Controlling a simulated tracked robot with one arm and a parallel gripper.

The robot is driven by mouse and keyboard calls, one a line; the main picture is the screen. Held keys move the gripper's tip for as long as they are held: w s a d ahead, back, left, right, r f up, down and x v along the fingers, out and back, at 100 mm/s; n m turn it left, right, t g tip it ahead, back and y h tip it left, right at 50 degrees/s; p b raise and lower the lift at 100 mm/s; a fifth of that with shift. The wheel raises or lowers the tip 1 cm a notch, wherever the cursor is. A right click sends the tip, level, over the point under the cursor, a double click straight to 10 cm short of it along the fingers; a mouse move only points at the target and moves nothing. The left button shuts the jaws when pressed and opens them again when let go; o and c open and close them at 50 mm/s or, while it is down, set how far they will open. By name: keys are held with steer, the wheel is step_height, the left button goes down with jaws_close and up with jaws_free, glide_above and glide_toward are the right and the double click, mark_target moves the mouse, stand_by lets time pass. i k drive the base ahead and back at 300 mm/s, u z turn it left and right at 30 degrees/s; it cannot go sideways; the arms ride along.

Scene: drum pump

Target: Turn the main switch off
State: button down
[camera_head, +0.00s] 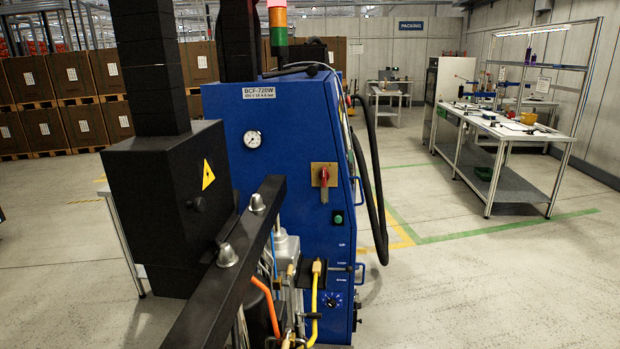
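The main switch (324,175) is a red rotary handle on a yellowish plate, on the front of the blue machine cabinet (285,130). Its handle looks roughly upright; the exact angle is too small to tell. A small tag hangs just below it. My gripper is not visible in this view, and nothing is seen touching the switch.
A black beam (235,265) with two silver knobs crosses the foreground left of the switch. A black box (170,210) stands further left. A gauge (253,139) and green button (338,218) are on the cabinet. Black hoses (375,180) hang at its right; open floor lies beyond.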

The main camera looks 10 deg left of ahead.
mark_target(324, 176)
steer(key=u, duration=0.1)
steer(key=i, duration=1)
steer(key=z, duration=0.05)
